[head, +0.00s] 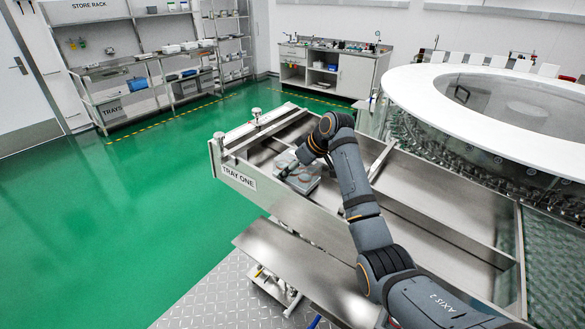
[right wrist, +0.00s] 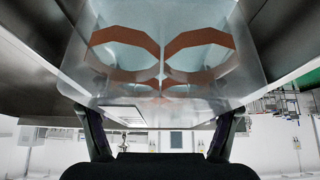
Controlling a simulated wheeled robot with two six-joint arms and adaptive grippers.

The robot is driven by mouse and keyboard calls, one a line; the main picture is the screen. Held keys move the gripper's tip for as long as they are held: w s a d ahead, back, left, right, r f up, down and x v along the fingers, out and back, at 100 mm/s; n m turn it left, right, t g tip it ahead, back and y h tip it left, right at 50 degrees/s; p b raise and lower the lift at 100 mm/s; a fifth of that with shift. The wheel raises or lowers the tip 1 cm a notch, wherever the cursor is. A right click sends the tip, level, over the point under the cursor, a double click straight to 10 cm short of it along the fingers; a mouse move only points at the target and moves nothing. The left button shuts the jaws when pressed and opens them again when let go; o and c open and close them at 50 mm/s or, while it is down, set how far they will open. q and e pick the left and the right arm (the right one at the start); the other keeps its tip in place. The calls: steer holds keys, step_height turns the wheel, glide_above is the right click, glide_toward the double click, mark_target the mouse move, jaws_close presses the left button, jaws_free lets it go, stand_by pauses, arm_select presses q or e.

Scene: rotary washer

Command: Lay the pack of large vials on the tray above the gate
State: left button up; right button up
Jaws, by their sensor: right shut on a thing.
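The pack of large vials (head: 304,180) is a clear, pale wrapped block with orange-brown rings. It is inside the walls of the tray labelled TRAY ONE (head: 290,205), toward its left end. My right gripper (head: 287,168) is at the pack's left side in the head view. In the right wrist view the pack (right wrist: 163,75) fills the upper middle, and my right gripper (right wrist: 160,125) is shut on its near edge. I cannot tell whether the pack touches the tray floor. A slanted metal bar (head: 382,160) crosses the tray, partly hidden by my arm; I cannot tell if it is the gate. My left gripper is out of view.
A round white-topped washer (head: 410,85) stands behind the tray at right. A flat metal shelf (head: 300,262) lies in front of the tray. Store racks (head: 150,75) and a bench (head: 355,75) stand far back. The green floor at left is clear.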

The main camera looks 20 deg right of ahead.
mark_target(313, 168)
steer(key=shift+f, duration=0.15)
steer(key=o, duration=1.4)
steer(key=shift+c, duration=0.2)
steer(key=shift+f, duration=0.1)
steer(key=v, duration=1.2)
